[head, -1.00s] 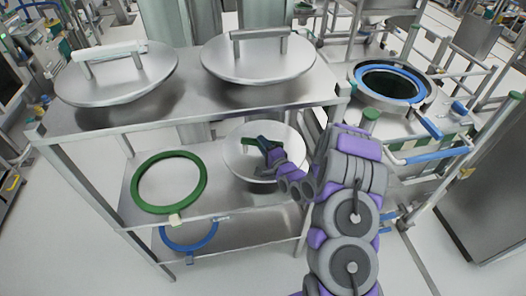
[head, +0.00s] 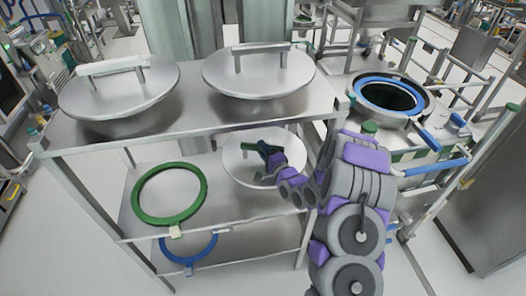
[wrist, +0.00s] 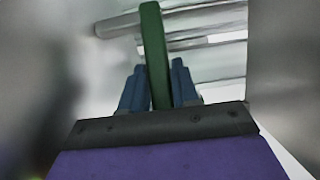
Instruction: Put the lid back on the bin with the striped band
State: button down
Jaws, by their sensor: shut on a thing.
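A round metal lid (head: 240,170) with a green handle (head: 258,146) is at the middle shelf, to the right of a green ring. My gripper (head: 266,149) is shut on the green handle. In the wrist view, the green handle (wrist: 155,50) stands between my two blue fingers (wrist: 157,88). I cannot tell whether the lid touches the shelf. An open bin (head: 391,95) with a blue inner ring stands at the right behind my arm.
Two more lids, one with a white handle (head: 112,65) and one with a grey handle (head: 262,48), lie on the rack's top shelf (head: 185,118) above my gripper. A green ring (head: 140,196) lies on the middle shelf. A blue ring (head: 189,263) is below.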

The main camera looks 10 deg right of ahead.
jog(key=shift+r+p, duration=1.5)
jog(key=shift+r, duration=2.4)
jog(key=shift+r, duration=0.1)
